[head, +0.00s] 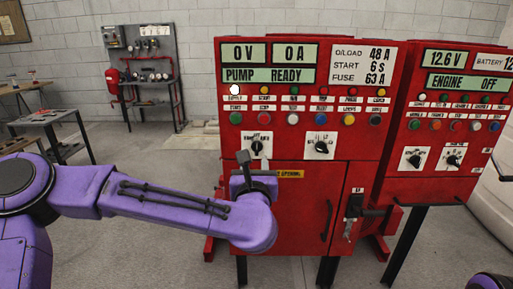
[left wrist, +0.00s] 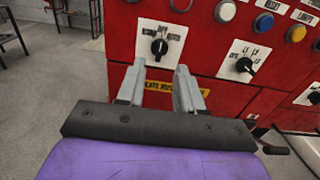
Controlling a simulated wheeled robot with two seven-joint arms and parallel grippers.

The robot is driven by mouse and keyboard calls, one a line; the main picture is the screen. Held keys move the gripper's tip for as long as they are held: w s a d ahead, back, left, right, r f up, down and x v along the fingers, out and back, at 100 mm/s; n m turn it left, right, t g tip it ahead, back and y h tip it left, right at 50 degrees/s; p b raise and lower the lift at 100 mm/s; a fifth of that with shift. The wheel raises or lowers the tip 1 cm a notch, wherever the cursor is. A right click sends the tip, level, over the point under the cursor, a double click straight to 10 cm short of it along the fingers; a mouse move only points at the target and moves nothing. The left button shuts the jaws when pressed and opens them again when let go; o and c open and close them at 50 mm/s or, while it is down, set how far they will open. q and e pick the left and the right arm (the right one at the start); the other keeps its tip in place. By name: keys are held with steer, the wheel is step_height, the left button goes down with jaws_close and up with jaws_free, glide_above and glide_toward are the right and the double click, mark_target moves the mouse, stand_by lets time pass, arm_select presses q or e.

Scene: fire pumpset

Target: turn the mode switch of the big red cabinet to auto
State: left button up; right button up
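The big red cabinet (head: 284,168) stands in the middle of the head view. Its mode switch (head: 257,146) is a black knob on a white plate, low on the left of the panel. The switch also shows in the left wrist view (left wrist: 159,47), with AUTO printed on the right of its plate; the exact setting is hard to read. My left gripper (head: 251,162) is just below and in front of the switch. In the left wrist view its two fingers (left wrist: 160,74) are apart, with nothing between them and the knob beyond the tips. My right gripper is out of view.
A second black selector knob (head: 321,147) sits to the right of the switch, with rows of coloured buttons (head: 293,118) above. A black handle (head: 353,205) juts from the cabinet's lower right. Another red cabinet (head: 443,150) stands close on the right.

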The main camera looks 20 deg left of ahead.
mark_target(257, 145)
arm_select(q)
steer(key=p+x, duration=0.3)
steer(key=x, duration=0.6)
steer(key=shift+w, duration=0.35)
steer(key=shift+w+f, duration=0.15)
steer(key=shift+w, duration=0.2)
steer(key=shift+a, duration=0.1)
jaws_close()
